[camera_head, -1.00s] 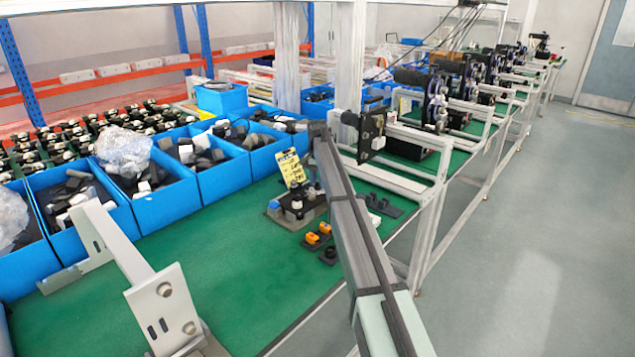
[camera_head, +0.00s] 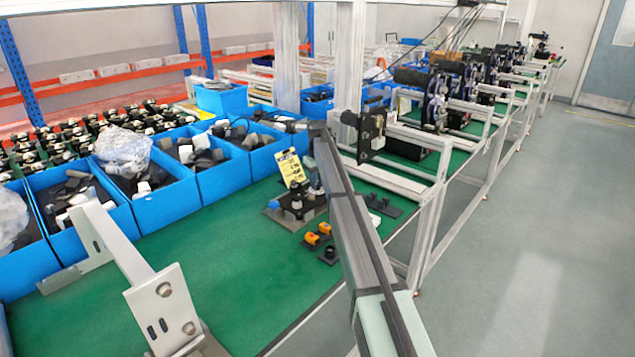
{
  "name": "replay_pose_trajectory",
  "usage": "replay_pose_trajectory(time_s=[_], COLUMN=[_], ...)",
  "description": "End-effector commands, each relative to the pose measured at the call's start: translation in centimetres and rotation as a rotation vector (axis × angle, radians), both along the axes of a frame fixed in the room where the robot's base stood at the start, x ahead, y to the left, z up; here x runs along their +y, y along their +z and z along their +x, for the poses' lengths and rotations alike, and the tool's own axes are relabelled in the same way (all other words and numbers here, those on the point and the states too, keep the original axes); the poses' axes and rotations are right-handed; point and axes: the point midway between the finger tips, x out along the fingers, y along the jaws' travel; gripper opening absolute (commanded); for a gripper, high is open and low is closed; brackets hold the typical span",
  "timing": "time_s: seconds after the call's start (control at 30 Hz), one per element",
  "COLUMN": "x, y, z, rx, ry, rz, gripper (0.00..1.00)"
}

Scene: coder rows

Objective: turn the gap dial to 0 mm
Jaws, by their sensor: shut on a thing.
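A small fixture (camera_head: 281,214) with a dark top and grey base stands on the green bench top, near the middle of the view. A yellow printed card (camera_head: 291,168) stands upright behind it. My arm comes in from the lower right. My gripper (camera_head: 315,186) reaches down at the fixture's right side, partly hidden by my own arm. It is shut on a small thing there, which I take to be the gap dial. The dial's scale and pointer are too small and covered to read.
Orange-topped parts (camera_head: 318,234) and a black part (camera_head: 329,253) lie in front of the fixture. A black holder (camera_head: 383,206) lies right of my arm. Blue bins (camera_head: 222,184) line the back left. A pale bracket (camera_head: 150,285) stands front left. Green bench between is clear.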

Motion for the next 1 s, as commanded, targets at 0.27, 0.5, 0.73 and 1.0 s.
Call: replay_pose_trajectory(time_s=[0.27,0.5,0.73,1.0], x=[0.02,0.03,0.04,0.05], y=[0.07,0.08,0.08,0.09], z=[0.17,0.2,0.21,0.21], rx=[-0.004,-0.004,-0.004,-0.005], ry=[0.248,0.414,0.51,0.553], rz=[0.0,0.001,0.001,0.001], gripper=[0.0,0.0,0.0,0.0])
